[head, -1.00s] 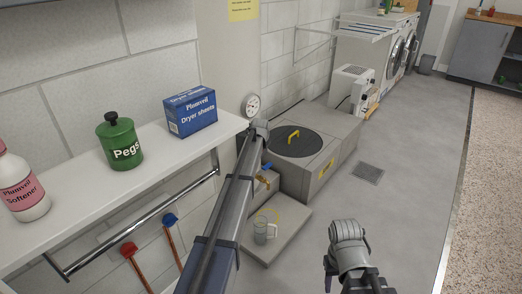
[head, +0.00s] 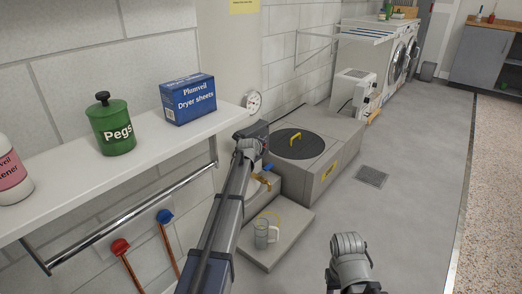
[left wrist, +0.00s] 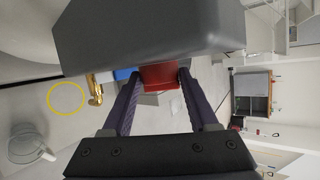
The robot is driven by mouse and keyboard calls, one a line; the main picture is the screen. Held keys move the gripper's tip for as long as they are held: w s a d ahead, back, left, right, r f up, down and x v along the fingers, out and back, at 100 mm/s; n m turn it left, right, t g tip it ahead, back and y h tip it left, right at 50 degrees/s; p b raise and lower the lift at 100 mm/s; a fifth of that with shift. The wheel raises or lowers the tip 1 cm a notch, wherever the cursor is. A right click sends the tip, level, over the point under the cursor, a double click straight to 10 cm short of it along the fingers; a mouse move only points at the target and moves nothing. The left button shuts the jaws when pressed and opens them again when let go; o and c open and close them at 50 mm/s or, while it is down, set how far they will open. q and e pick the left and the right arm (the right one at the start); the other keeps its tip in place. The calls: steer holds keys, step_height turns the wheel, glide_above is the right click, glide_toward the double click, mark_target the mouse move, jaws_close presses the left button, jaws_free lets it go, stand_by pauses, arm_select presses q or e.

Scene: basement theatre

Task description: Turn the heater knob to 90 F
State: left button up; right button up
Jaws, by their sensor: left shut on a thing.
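The heater (head: 232,62) is the tall pale cylinder behind the shelf, with a round dial gauge (head: 253,102) on it. A dark grey control box (head: 252,130) sits below the gauge; it also fills the top of the left wrist view (left wrist: 150,28). A red knob (left wrist: 160,77) sits under the box, between my left fingertips. My left gripper (head: 250,146) is at the box and shut on the knob. The knob is hidden in the head view, and I cannot read its setting. My right gripper (head: 348,245) hangs over the floor at lower right; its fingers are unclear.
A brass tap (head: 263,180) with a blue handle is close beside my left gripper. A glass mug (head: 265,233) stands on a low slab below. A shelf (head: 75,187) with a rail is at left. A lidded pit box (head: 320,185) stands behind. The floor at right is clear.

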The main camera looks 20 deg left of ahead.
arm_select(q)
steer(key=shift+s+f, duration=0.1)
steer(key=shift+s, duration=0.05)
steer(key=o, duration=1.3)
steer(key=shift+o, duration=0.2)
steer(key=p+v, duration=0.4)
steer(key=v, duration=0.3)
steer(key=shift+s+r, duration=0.25)
steer(key=shift+r, duration=0.05)
